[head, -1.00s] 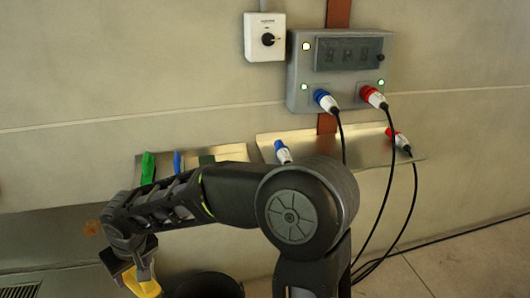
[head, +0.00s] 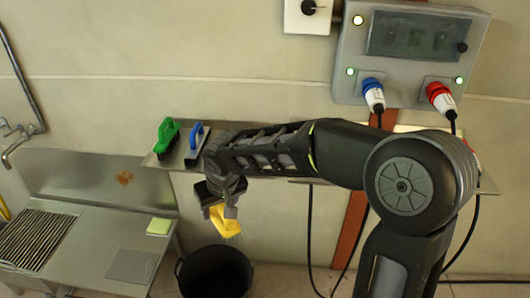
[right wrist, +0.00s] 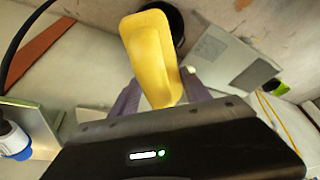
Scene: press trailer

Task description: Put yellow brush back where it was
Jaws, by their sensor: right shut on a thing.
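The yellow brush (head: 223,222) is held by my right gripper (head: 218,208), which is shut on it. It hangs in the air in front of the wall shelf, above and near the black bucket. In the right wrist view the yellow brush (right wrist: 152,55) stands out from between the purple-grey fingers (right wrist: 165,95). On the metal wall shelf (head: 160,161), a green brush (head: 167,134) and a blue brush (head: 196,140) stand side by side at the left end. My right arm hides much of the shelf to the right of them. My left gripper is not in view.
A black bucket (head: 215,278) stands on the floor below. A metal sink bench (head: 90,235) with a grate and a yellow-green sponge (head: 159,227) is at the left. A grey power box (head: 345,75) with blue and red plugs and hanging cables is at the upper right.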

